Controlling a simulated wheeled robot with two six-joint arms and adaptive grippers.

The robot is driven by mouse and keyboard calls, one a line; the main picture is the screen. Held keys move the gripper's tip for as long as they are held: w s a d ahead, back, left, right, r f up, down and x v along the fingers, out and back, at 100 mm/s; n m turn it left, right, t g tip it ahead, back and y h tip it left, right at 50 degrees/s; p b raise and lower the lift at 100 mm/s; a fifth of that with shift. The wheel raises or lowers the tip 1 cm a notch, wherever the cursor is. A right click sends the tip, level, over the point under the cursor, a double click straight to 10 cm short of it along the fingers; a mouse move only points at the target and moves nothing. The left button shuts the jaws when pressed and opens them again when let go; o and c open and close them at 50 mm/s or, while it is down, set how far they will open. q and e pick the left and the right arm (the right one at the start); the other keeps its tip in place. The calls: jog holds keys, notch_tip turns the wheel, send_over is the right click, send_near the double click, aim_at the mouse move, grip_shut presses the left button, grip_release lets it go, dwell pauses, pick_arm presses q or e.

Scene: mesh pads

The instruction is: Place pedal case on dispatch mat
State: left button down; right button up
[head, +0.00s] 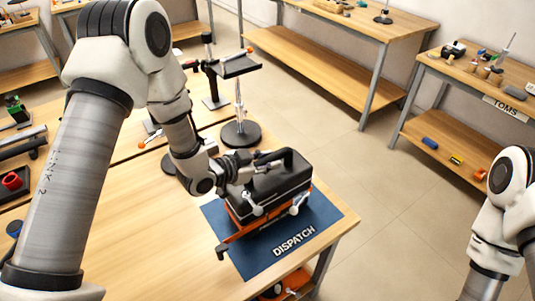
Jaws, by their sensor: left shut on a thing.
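The pedal case (285,180) is a black box with orange sides and a black top handle. It is over the blue dispatch mat (256,262), whose white DISPATCH lettering shows in front of it. I cannot tell whether the case touches the mat. My left gripper (246,170) is shut on the case at its upper left, by the handle; its fingertips are partly hidden. An orange bar with a dark end extends from below the case past the mat's left edge. My right arm shows at the right edge, with its gripper out of view.
The mat lies at the wooden bench's (150,240) front right corner. A round-based stand (241,134) and a black stand with a small plate (233,66) are behind the case. Open floor separates this bench from the right shelf bench (455,115).

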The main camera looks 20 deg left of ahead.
pick_arm(q)
jog(key=c, duration=0.9)
grip_release()
jog(key=shift+s+f, duration=0.15)
jog(key=shift+c, duration=0.2)
jog(key=shift+s+a, duration=0.15)
jog(key=b+v, duration=0.1)
jog(key=v, duration=0.4)
jog(key=b+v, duration=0.1)
jog(key=v, duration=0.4)
jog(key=shift+s+a+r+b, duration=0.1)
jog(key=shift+a+r+b, duration=0.1)
jog(key=shift+r+b, duration=0.1)
jog(key=shift+s+a+r, duration=0.15)
jog(key=shift+s, duration=0.3)
